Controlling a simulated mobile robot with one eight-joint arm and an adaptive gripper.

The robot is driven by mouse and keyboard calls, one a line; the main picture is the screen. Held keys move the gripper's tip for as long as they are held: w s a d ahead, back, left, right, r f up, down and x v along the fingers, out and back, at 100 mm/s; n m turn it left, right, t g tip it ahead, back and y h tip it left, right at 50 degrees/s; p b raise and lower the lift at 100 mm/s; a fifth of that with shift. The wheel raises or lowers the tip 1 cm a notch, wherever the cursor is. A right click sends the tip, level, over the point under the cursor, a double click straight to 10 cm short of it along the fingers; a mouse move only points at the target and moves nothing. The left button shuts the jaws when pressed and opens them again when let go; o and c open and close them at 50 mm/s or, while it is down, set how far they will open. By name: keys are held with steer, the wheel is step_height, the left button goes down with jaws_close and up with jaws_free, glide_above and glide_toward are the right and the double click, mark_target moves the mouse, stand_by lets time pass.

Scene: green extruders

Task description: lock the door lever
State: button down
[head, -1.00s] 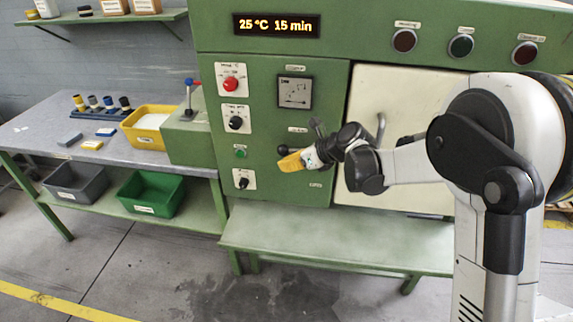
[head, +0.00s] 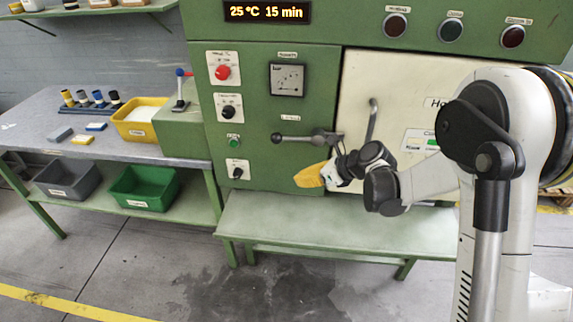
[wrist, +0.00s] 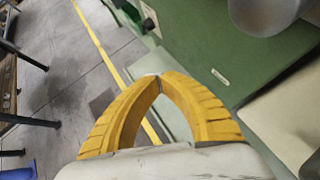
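The door lever (head: 305,137) is a grey bar with a black ball at its left end. It lies about horizontal on the green machine front, its right end at the left edge of the pale door (head: 390,95). My gripper (head: 300,178), with yellow fingers, is below the lever and appears apart from it. In the wrist view the fingertips of my gripper (wrist: 160,77) meet with nothing between them. A blurred grey rounded part (wrist: 265,12) is at the top right there; I cannot tell whether it is the lever.
A vertical handle (head: 373,120) stands on the door, right of the lever. Knobs and a gauge (head: 287,79) are on the panel to the left. A green bench (head: 270,225) is below. A table (head: 110,142) at left holds a yellow bin (head: 140,133).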

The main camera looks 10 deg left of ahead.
steer(key=shift+s+d+f, duration=0.35)
steer(key=shift+d, duration=0.3)
steer(key=shift+s+d+f, duration=0.3)
steer(key=shift+d, duration=0.35)
steer(key=shift+r, duration=0.1)
